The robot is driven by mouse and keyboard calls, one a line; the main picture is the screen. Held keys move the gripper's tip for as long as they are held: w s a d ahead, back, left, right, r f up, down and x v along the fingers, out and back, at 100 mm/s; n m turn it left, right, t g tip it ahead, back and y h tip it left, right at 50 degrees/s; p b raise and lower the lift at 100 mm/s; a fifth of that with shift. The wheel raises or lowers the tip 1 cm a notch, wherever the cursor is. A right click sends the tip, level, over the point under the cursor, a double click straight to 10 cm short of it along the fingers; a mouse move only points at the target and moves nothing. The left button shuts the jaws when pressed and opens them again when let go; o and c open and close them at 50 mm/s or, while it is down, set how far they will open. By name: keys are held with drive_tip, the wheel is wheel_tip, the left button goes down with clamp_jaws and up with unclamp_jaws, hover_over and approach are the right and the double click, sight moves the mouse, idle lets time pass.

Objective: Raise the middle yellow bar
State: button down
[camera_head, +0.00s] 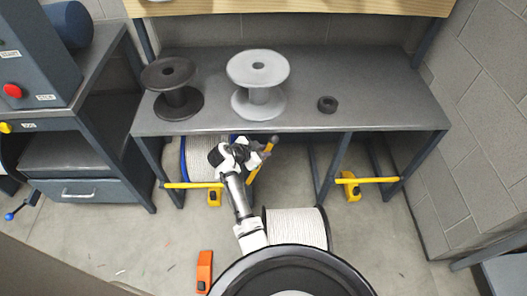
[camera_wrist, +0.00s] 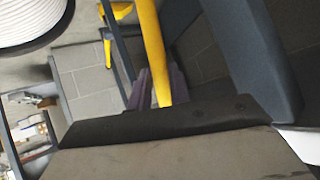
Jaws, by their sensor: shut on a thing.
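The middle yellow bar (camera_head: 253,176) is tilted steeply, rising to a dark tip at the upper right, below the front edge of the bench. In the wrist view the yellow bar (camera_wrist: 151,45) runs down between the fingers. My gripper (camera_head: 263,156) is shut on this bar near its upper part; its fingers also show in the wrist view (camera_wrist: 160,88). My gripper hides part of the bar in the head view. The left yellow bar (camera_head: 190,185) and the right yellow bar (camera_head: 376,180) both lie level.
A white cable reel (camera_head: 297,226) stands in front. An orange object (camera_head: 204,271) is on the floor.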

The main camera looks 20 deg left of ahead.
drive_tip(key=c, duration=1.3)
unclamp_jaws()
drive_tip(key=b+v, duration=0.1)
drive_tip(key=v, duration=1.2)
drive_tip(key=shift+s+a+r, duration=0.2)
drive_tip(key=shift+s+r, duration=0.05)
